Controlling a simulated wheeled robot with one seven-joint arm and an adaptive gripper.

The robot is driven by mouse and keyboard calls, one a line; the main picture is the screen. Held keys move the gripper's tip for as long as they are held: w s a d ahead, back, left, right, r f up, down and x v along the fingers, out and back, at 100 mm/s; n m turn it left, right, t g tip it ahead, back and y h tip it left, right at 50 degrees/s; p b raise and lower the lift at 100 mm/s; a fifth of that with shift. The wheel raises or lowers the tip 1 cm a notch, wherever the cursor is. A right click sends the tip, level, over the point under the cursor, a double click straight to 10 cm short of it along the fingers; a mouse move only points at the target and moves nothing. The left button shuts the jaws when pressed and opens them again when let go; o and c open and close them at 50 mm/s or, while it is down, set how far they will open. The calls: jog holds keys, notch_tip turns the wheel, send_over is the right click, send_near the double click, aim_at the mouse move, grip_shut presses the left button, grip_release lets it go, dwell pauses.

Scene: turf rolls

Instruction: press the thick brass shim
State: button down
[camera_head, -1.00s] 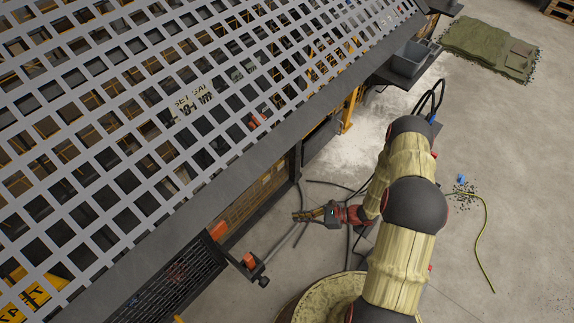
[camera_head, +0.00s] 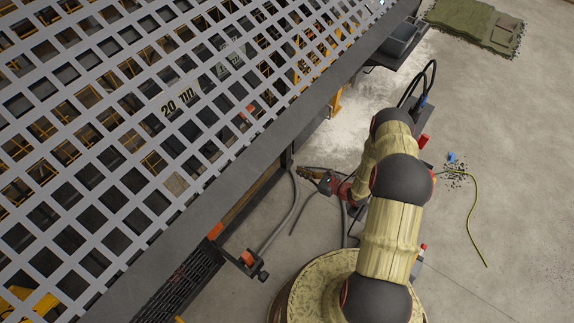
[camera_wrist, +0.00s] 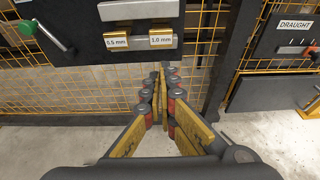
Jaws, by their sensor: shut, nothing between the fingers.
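Two brass shims hang side by side below a grey bar on a dark panel in the wrist view. The left shim (camera_wrist: 117,48) has a small label that I cannot read surely, either 0.5 or 5.5 mm. The right shim (camera_wrist: 161,46) is labelled 1.0 mm. My gripper (camera_wrist: 161,69) is shut and empty, its fingertips just below the right shim in the picture. I cannot tell the gap in depth. In the head view my gripper (camera_head: 305,172) is beside the machine's lower edge. The shims are not visible there.
A large white mesh guard (camera_head: 120,130) covers the left of the head view. A green-handled lever (camera_wrist: 27,28) is at upper left in the wrist view, and a DRAUGHT panel (camera_wrist: 293,30) is at right. A yellow hose (camera_head: 473,215) lies on open floor.

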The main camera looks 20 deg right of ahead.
jog(key=b, duration=0.3)
send_near(272, 157)
jog(key=w+a+f, duration=0.3)
jog(key=w, duration=0.1)
jog(key=shift+w+a+r, duration=0.15)
jog(key=shift+w+a, duration=0.1)
jog(key=shift+w, duration=0.05)
jog(key=w+a+b, duration=0.1)
jog(key=w, duration=0.1)
jog(key=w+a+b, duration=0.1)
jog(key=shift+w+a, duration=0.4)
jog(key=shift+d, duration=0.1)
